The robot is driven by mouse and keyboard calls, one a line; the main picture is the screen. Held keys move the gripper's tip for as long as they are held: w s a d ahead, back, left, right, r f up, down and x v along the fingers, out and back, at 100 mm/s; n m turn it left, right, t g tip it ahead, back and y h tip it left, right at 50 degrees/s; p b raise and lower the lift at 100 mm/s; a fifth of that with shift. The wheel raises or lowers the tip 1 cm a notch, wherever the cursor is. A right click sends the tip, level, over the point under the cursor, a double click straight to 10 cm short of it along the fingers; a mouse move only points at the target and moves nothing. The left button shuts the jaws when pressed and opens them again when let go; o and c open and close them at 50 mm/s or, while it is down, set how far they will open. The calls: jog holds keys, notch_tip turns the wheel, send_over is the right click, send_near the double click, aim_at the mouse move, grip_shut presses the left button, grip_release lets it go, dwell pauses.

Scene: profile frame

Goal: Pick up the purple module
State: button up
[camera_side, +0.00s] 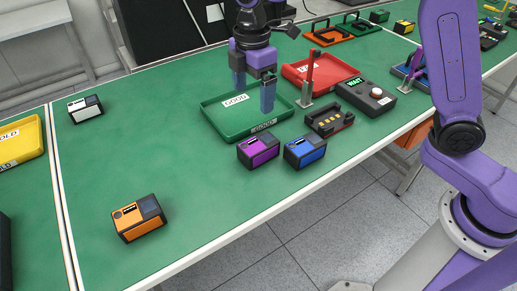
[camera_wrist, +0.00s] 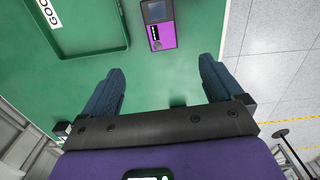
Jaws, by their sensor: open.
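The purple module (camera_side: 258,151) sits on the green table near its front edge, in front of the green tray and just left of the blue module (camera_side: 305,151). In the wrist view the purple module (camera_wrist: 161,30) lies ahead of the fingers, near the top edge and a little left of centre. My gripper (camera_side: 254,92) is open and empty, and in the side view it appears over the green tray. In the wrist view the gripper's two fingers (camera_wrist: 163,82) are spread wide with only table between them.
The green tray (camera_side: 208,117) marked GOOD is behind the purple module. A red tray (camera_side: 345,68), an upright red-handled post (camera_side: 308,80) and a device with a display (camera_side: 366,97) stand to the right. An orange module (camera_side: 139,218) and a white module (camera_side: 86,109) are left, with clear table between.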

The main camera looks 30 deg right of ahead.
send_near(257, 144)
jog(key=f, duration=0.5)
jog(key=shift+w+a+f, duration=0.1)
jog(key=shift+w+a, duration=0.05)
jog(key=shift+a, duration=0.15)
jog(key=f, duration=0.4)
jog(key=shift+d+f, duration=0.15)
jog(key=shift+d, duration=0.2)
jog(key=shift+f, duration=0.55)
jog(key=c, duration=1.2)
